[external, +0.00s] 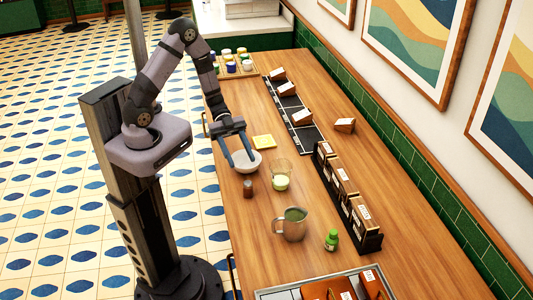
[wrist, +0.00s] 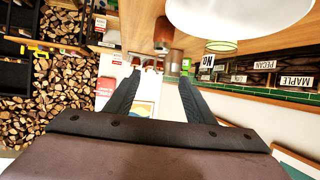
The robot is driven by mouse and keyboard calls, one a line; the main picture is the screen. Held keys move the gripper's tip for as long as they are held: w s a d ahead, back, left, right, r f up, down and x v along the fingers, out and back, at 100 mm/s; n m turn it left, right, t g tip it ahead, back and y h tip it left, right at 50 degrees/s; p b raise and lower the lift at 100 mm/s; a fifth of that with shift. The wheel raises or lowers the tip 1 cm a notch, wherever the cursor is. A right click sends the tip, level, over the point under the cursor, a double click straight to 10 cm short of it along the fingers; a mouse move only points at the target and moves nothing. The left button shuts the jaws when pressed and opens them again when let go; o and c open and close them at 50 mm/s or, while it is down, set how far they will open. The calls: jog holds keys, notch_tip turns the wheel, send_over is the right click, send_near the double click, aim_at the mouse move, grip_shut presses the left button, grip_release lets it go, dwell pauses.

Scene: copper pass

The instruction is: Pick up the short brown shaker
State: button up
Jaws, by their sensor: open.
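The short brown shaker (external: 248,188) stands upright on the wooden counter, just on the near side of the white bowl (external: 247,161) in the external view. My gripper (external: 242,160) is open and empty, its dark fingers pointing down across the bowl in that view. The wrist view is upside down, with the counter along the top. There the shaker (wrist: 163,32) shows ahead of my gripper (wrist: 159,73), in line with the gap between the fingers and beyond their tips. The white bowl (wrist: 240,14) is large beside it.
A glass with pale green contents (external: 281,182), a large mug (external: 291,225) and a green bottle (external: 331,240) stand nearby. A yellow pad (external: 264,142) lies behind the bowl. A dark rack with boxes (external: 370,238) lines the right. Counter left of the mug is clear.

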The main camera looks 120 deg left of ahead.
send_near(247, 182)
jog(key=x, duration=0.3)
jog(key=shift+w+a+f, duration=0.1)
jog(key=shift+a+f, duration=0.05)
jog(key=shift+f, duration=0.1)
jog(key=shift+p+x, duration=1.4)
jog(key=shift+x, duration=1.85)
jog(key=shift+w+d+f, duration=0.25)
jog(key=shift+d, duration=0.05)
jog(key=c, duration=1.1)
